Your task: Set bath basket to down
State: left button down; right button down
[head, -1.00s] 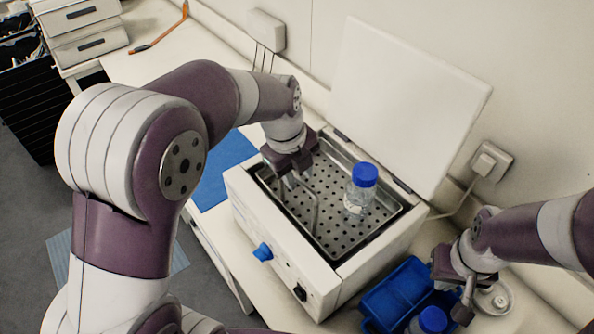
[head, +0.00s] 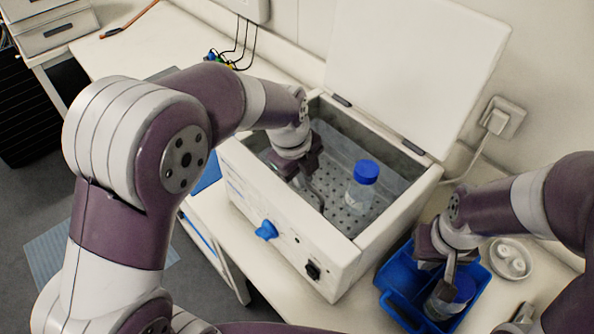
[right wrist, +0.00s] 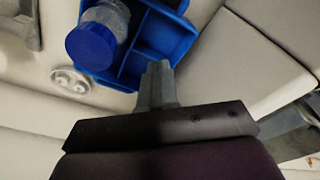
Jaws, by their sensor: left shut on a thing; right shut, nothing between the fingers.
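The bath basket (head: 335,200) is a perforated metal tray, now low inside the white water bath (head: 350,262), below its rim. A clear bottle with a blue cap (head: 362,186) stands upright in it. My left gripper (head: 308,192) reaches into the bath and is shut on the basket's wire handle, at the basket's left side. Part of the handle and the basket's left end are hidden by my gripper and arm. My right gripper (head: 449,280) is shut and empty above the blue caddy (head: 395,312); in the right wrist view its fingers (right wrist: 157,85) are together.
A second blue-capped bottle (right wrist: 92,45) sits in the caddy. The bath's white lid (head: 415,75) stands open behind it. A wall socket with a plug (head: 500,118) and a small white round dish (head: 510,258) are at right. The bench at back left is mostly clear.

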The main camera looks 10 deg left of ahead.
pick_arm(q)
jog(key=shift+s+f, duration=0.2)
jog(key=shift+f, duration=0.1)
jog(key=c, duration=1.2)
grip_release()
jog(key=shift+o, duration=0.2)
jog(key=shift+w+d, duration=0.1)
jog(key=shift+d, duration=0.1)
jog(key=shift+a+r, duration=0.1)
jog(key=shift+r, duration=0.1)
